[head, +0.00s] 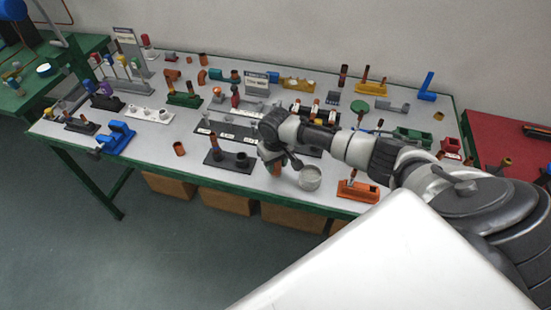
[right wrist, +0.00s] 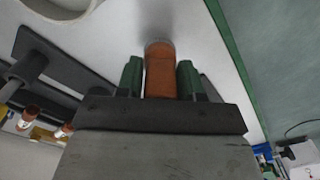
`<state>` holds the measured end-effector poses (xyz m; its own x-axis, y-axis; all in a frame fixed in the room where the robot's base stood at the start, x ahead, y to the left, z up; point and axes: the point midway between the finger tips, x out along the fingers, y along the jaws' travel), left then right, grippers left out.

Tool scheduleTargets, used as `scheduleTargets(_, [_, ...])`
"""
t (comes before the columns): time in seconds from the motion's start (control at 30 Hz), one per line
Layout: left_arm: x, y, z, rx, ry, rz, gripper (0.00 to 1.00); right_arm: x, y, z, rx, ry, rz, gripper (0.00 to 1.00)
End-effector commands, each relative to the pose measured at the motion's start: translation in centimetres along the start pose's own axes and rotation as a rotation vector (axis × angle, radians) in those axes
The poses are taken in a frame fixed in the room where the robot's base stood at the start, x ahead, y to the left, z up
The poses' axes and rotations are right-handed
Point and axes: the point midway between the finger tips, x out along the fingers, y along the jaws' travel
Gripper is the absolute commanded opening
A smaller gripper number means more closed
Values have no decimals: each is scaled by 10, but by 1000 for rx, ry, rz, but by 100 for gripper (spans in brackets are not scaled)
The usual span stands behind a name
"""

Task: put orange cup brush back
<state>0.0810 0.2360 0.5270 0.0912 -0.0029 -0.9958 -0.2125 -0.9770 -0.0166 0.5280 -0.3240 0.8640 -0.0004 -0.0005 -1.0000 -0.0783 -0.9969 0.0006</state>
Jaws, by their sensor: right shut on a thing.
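My right gripper (head: 276,168) is over the front part of the table, left of a round grey cup. In the right wrist view its two green fingers (right wrist: 160,78) are shut on an orange-brown cylindrical piece, the orange cup brush (right wrist: 160,72), with a greyish far end. In the head view the brush is mostly hidden by the gripper. An orange stand (head: 358,191) with an upright peg is near the table's front edge, right of the gripper. My left gripper is not in view.
The round grey cup (head: 309,178) stands close beside the gripper. A dark block with posts (head: 229,161) lies to its left. A copper pipe piece (head: 179,149) stands farther left. Many parts crowd the back of the table (head: 195,184); its front strip is clearer.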

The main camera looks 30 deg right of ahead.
Motion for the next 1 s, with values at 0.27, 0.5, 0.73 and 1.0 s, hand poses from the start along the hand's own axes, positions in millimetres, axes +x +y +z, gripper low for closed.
scheduleTargets(0.27, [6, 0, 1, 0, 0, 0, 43, 10, 0, 0, 0, 0, 0, 20])
scheduleTargets(0.5, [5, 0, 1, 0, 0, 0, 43, 9, 0, 0, 0, 0, 0, 65])
scheduleTargets(0.73, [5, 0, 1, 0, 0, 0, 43, 10, 0, 0, 0, 0, 0, 67])
scheduleTargets(1.0, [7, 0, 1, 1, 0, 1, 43, -14, 0, -1, -1, 4, -2, 67])
